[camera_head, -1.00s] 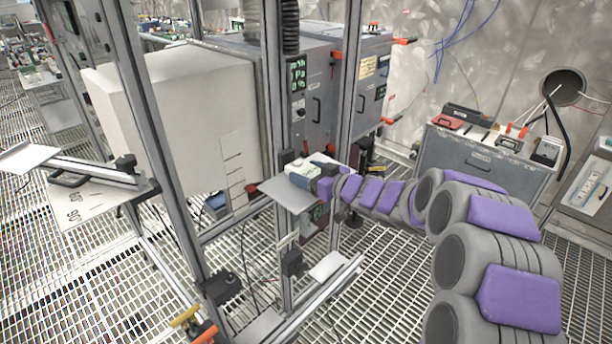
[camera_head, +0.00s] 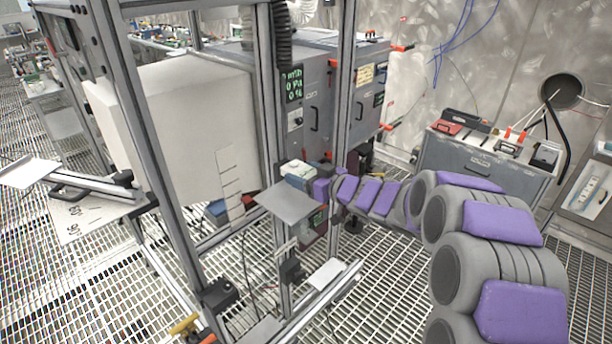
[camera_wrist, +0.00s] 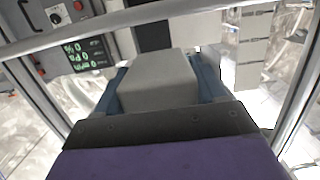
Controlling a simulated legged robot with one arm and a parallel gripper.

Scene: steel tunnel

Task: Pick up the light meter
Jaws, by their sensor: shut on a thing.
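The light meter seems to be the small pale block with a blue-grey lower part (camera_head: 298,172) at the end of my arm in the head view. In the wrist view a grey block (camera_wrist: 157,82) with blue parts along both sides sits just ahead of the dark and purple gripper body. My gripper (camera_head: 318,185) is shut on it. In the head view the meter shows by the far edge of a flat grey plate (camera_head: 287,203) on the metal frame. I cannot tell whether it touches the plate.
Upright metal posts (camera_head: 271,120) stand close to my gripper. Behind them are a large white box (camera_head: 185,115) and a grey cabinet with a green display (camera_head: 293,85). A grey case (camera_head: 480,165) stands at right. Open grating floor (camera_head: 375,275) lies below my arm.

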